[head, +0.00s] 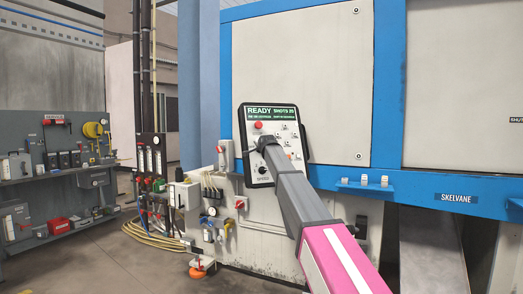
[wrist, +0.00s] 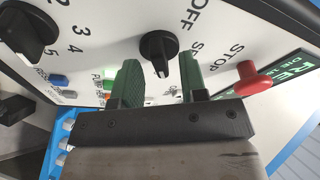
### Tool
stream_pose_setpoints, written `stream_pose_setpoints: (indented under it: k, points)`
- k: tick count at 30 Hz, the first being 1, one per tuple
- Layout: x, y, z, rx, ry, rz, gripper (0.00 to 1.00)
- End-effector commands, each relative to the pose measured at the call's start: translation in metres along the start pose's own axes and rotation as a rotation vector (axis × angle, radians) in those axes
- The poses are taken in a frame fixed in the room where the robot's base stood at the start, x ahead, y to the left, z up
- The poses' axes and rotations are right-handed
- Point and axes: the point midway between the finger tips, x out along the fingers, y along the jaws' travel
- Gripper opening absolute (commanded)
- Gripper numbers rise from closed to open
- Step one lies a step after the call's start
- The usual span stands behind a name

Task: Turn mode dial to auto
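The control panel (head: 247,146) hangs at the front of the blue-framed machine, with a READY screen (head: 272,112) at its top. In the wrist view, a black dial (wrist: 158,48) with a white pointer line sits on the white panel face, near the printed word OFF; an AUTO label cannot be read. My gripper (wrist: 160,72) is open, one green finger on each side of this dial, with visible gaps. Whether the fingertips reach alongside the knob is hard to tell. In the head view, my arm's end covers the middle of the panel and hides this dial.
A red STOP button (wrist: 254,80) stands out just right of my fingers. A tool shelf (head: 60,175) and hoses stand at the left.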

Motion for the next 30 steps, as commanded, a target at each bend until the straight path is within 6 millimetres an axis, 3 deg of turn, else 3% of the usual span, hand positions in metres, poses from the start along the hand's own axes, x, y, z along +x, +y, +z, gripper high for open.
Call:
stream_pose_setpoints:
  k: [18, 30]
  points:
    - [-0.098, 0.002, 0.001, 0.001, -0.001, 0.001, 0.39]
    - [-0.102, 0.003, 0.001, -0.001, -0.002, 0.004, 0.39]
